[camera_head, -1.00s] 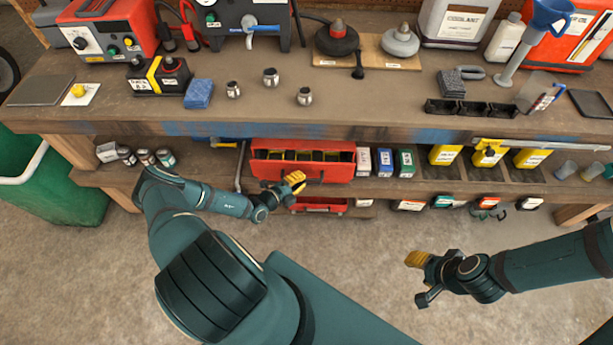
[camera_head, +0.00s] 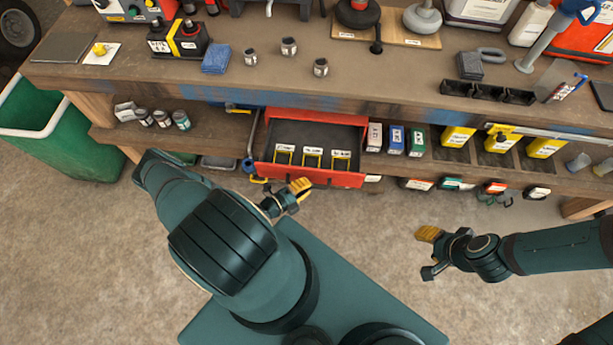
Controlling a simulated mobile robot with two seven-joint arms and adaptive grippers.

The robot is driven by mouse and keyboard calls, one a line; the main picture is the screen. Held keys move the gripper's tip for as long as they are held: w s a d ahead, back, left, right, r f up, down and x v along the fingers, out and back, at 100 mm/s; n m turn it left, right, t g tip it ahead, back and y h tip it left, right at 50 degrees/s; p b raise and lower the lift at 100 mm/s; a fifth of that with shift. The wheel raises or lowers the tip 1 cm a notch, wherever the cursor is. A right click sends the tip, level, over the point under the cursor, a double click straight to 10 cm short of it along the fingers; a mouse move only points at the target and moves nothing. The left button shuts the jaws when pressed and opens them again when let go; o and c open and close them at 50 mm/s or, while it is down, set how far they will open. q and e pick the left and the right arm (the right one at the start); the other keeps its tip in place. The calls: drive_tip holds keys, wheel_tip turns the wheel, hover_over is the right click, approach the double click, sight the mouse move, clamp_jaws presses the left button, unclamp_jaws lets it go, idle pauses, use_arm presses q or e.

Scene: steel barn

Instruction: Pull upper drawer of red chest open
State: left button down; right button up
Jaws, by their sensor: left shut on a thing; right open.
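The red chest (camera_head: 312,114) sits on the shelf under the workbench. Its upper drawer (camera_head: 320,177) is pulled well out, showing a dark tray with several yellow-framed, labelled compartments at the front. My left gripper (camera_head: 299,189) is at the drawer's front edge, near the middle, with yellow fingertips shut on the drawer's handle, which is mostly hidden. The lower drawer is hidden below the upper one. My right gripper (camera_head: 426,247) is open and empty over the floor at the right, apart from the chest.
Small coloured boxes (camera_head: 396,139) stand close to the right of the chest. The concrete floor in front of the shelf is clear.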

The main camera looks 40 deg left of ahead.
use_arm(q)
drive_tip(key=shift+d, duration=0.3)
drive_tip(key=c, duration=1)
unclamp_jaws()
drive_tip(key=shift+a, duration=0.1)
drive_tip(key=v, duration=1.2)
